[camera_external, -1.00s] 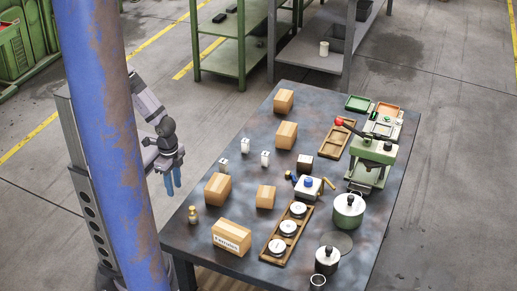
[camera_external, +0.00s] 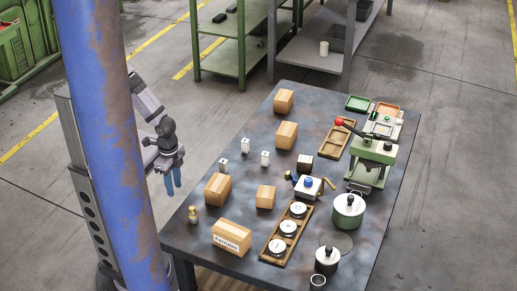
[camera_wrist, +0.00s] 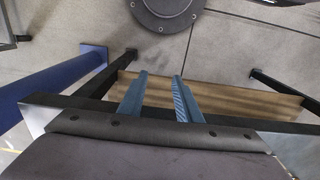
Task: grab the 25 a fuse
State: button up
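Three small white block-like pieces stand on the left half of the table: one (camera_external: 245,146), a second (camera_external: 265,158) to its right, and a third (camera_external: 223,165) nearer the left edge. They may be fuses, but no rating can be read, so I cannot tell which is 25 A. My gripper (camera_external: 173,180) hangs beyond the table's left edge, apart from all three, with its blue fingers pointing down. In the wrist view my gripper (camera_wrist: 159,76) has its fingers apart with nothing between them. No white piece shows in the wrist view.
The dark table (camera_external: 300,130) holds several cardboard boxes; one box (camera_external: 218,188) is near the white pieces. A brass-coloured piece (camera_external: 193,214) stands near the left edge. A green press (camera_external: 372,160) and a green pot (camera_external: 348,211) are at right. A blue pillar (camera_external: 110,120) stands in front of my arm.

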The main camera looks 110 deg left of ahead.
dwell(0.3)
jog(key=shift+o, duration=1.4)
